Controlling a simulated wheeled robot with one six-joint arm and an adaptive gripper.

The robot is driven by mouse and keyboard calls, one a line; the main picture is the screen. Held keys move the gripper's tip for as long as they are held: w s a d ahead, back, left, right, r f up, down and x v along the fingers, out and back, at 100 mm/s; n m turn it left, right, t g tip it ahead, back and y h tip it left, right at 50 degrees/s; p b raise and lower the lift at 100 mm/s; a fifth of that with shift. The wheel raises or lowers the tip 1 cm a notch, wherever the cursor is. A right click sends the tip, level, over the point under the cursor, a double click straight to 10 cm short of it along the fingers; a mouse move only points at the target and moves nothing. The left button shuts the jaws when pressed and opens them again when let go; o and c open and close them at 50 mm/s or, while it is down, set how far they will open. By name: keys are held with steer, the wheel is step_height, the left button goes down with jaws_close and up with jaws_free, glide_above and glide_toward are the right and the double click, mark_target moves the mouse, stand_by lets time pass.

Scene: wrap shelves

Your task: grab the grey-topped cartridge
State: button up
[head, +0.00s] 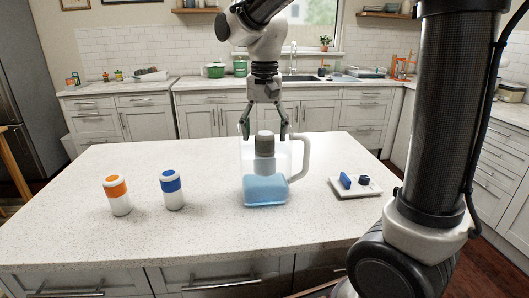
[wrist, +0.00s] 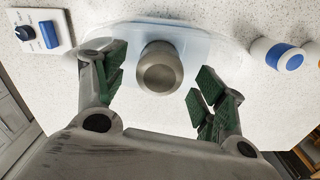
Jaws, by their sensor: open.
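The grey-topped cartridge (head: 265,144) stands upright in a clear jug (head: 248,160) with blue liquid at the bottom and a handle on its right. Its lower part is hard to make out through the jug. In the wrist view the round grey top (wrist: 160,70) lies between the fingers. My gripper (head: 265,135) points down over the jug, with its fingertips on either side of the grey top. The wrist view shows my gripper (wrist: 159,82) open, with a gap between each green pad and the top.
A white cartridge with an orange band (head: 116,186) and one with a blue band (head: 171,182) stand to the left on the counter (head: 220,235). A small white panel (head: 347,193) with a blue block and a dark knob lies right of the jug. The counter front is clear.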

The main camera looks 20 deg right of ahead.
step_height(320, 180, down, 2)
steer(key=shift+c, duration=0.5)
steer(key=c, duration=1.1)
